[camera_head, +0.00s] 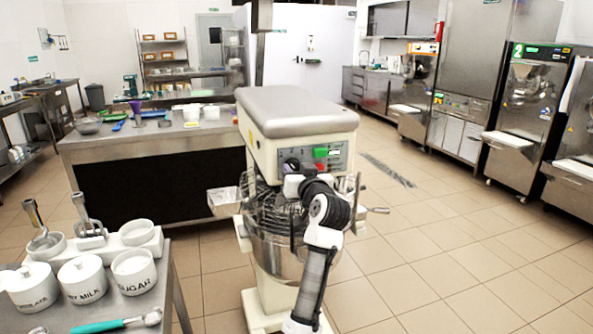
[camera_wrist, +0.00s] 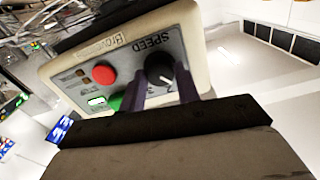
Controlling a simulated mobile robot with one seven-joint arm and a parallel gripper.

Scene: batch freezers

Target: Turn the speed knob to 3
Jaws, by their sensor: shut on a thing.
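The speed knob (camera_wrist: 160,68) is a dark round dial under the word SPEED on the mixer's control panel (camera_wrist: 120,70). In the wrist view my gripper (camera_wrist: 160,85) has its two dark fingers at the knob, one on each side, and is shut on it. The knob's setting cannot be read, as the fingers cover part of its scale. In the head view my gripper (camera_head: 291,166) is at the left part of the panel (camera_head: 335,154) on the mixer (camera_head: 292,112), and the knob is mostly hidden by it.
A red button (camera_wrist: 104,75) and green buttons (camera_wrist: 115,101) sit beside the knob. A table with white jars (camera_head: 137,272) stands at front left. The tiled floor to the right is open.

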